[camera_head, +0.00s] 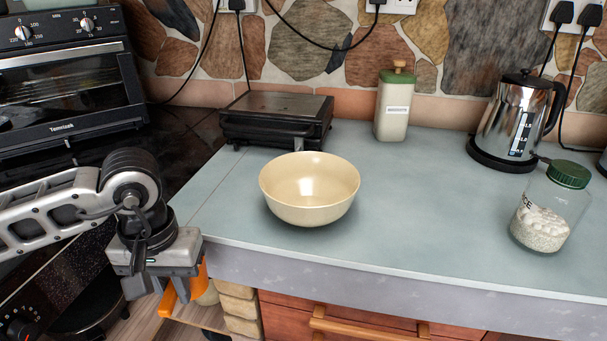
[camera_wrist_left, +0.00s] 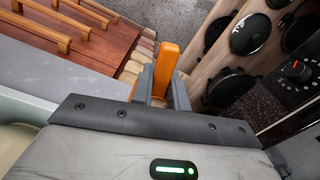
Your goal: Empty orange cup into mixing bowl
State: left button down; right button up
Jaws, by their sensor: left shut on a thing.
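The cream mixing bowl (camera_head: 310,205) stands upright on the pale blue counter; no contents show inside it. My left gripper (camera_head: 162,287) is left of the bowl, beyond the counter's left front corner and lower than the bowl. It is shut on the orange cup (camera_head: 168,301), of which only orange parts show behind and below the fingers. In the left wrist view an orange upright piece (camera_wrist_left: 167,62) shows between the fingers (camera_wrist_left: 162,82). The cup's opening and contents are hidden, and I cannot tell its tilt. My right gripper is not in view.
A black grill (camera_head: 275,118) sits behind the bowl. A canister (camera_head: 394,108), a kettle (camera_head: 510,122) and a glass jar (camera_head: 541,222) stand to the right. An oven (camera_head: 65,85) is at the far left.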

aim_at(304, 188)
jog(key=u, duration=0.85)
jog(key=k, duration=0.9)
jog(key=z, duration=1.9)
